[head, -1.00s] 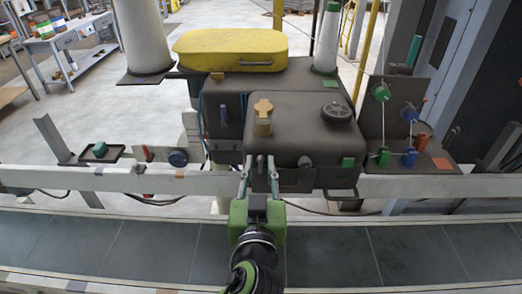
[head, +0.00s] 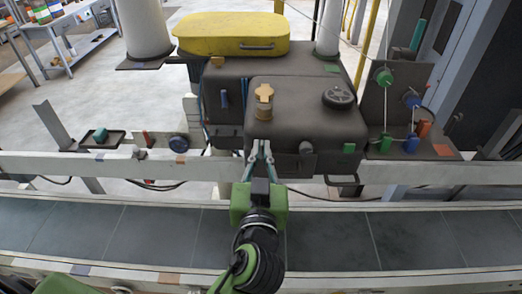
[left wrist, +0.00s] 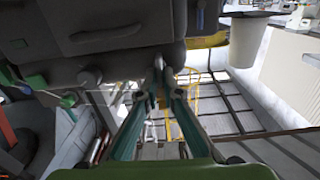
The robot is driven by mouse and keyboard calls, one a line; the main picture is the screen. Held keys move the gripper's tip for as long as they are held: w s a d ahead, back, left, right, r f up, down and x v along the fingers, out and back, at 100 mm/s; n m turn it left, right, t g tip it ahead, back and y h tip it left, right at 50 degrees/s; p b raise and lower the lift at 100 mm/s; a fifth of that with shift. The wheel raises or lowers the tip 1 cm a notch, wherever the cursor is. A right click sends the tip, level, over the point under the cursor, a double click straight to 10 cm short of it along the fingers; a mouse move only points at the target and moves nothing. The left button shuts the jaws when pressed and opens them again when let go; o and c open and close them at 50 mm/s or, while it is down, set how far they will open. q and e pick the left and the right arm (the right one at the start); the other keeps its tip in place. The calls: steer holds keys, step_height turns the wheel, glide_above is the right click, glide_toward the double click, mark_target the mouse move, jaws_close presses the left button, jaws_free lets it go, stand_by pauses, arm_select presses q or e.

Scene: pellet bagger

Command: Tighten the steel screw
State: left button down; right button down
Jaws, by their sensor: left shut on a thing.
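My left gripper (head: 262,146) reaches up to the front face of the dark machine housing (head: 325,125). Its two fingers are brought together at the tips, shut on a small steel screw whose body they mostly hide. In the left wrist view the fingertips (left wrist: 158,68) meet at the screw, just under the housing's edge. The screw's turn angle and depth cannot be told. My right gripper is not in view.
A brass T-shaped knob (head: 264,93) stands on the housing above the gripper. A dark round knob (head: 306,147) and a handle (head: 342,180) are to the right. A pale rail (head: 90,165) and a dark conveyor (head: 340,240) run below.

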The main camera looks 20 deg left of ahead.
arm_select(q)
steer(key=shift+w+d+f+m+p, duration=0.15)
steer(key=shift+m+p, duration=1.05)
steer(key=shift+m, duration=1.65)
steer(key=shift+d+f+m+p, duration=0.15)
steer(key=shift+m+p, duration=1)
steer(key=shift+m, duration=1.75)
steer(key=shift+w+d+f+m+p, duration=0.15)
steer(key=shift+m+p, duration=1.05)
steer(key=shift+m, duration=1.65)
steer(key=shift+s, duration=0.1)
steer(key=c, duration=2.2)
jaws_free()
steer(key=shift+f, duration=0.1)
steer(key=v, duration=1.2)
